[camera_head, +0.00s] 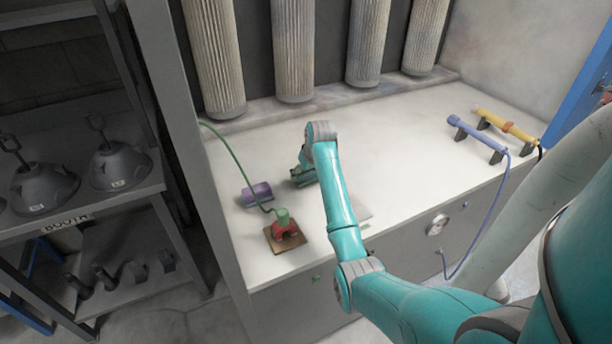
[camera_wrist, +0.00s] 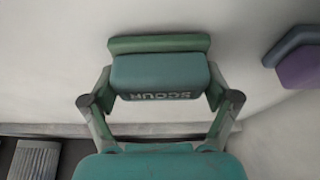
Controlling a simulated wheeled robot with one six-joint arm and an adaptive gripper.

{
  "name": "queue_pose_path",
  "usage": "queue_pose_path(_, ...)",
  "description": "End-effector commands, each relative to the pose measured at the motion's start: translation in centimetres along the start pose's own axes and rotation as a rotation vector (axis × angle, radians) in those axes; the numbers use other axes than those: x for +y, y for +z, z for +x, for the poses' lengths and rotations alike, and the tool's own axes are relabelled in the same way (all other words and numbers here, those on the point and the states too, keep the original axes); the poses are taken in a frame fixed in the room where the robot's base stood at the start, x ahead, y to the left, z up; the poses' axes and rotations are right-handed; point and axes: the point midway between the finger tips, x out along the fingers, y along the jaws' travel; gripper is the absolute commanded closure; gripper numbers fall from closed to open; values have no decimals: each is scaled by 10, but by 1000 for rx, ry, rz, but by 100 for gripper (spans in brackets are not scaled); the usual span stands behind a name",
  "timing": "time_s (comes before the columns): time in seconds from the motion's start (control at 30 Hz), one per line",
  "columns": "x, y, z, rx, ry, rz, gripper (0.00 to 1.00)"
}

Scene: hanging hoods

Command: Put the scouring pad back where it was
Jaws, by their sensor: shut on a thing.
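The scouring pad (camera_wrist: 160,72) is a teal block with a darker green layer along its far side and the word SCOUR on its near face. My gripper (camera_wrist: 161,92) is shut on it, one finger at each end. In the head view my gripper (camera_head: 303,172) is low at the left part of the pale bench (camera_head: 400,130), and the pad is mostly hidden there by my wrist. I cannot tell whether the pad touches the bench.
A purple block (camera_head: 257,194) lies left of my gripper. A red object with a green top (camera_head: 285,225) stands on a brown board nearer the front, with a green hose. Ribbed cylinders (camera_head: 294,50) hang behind. Blue (camera_head: 478,137) and yellow (camera_head: 505,125) tools rest at right.

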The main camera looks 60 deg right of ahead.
Motion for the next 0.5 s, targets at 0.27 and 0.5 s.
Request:
queue_pose_path(0.27,0,4,9,1,0,0,46)
queue_pose_path(0.5,0,5,12,0,0,0,46)
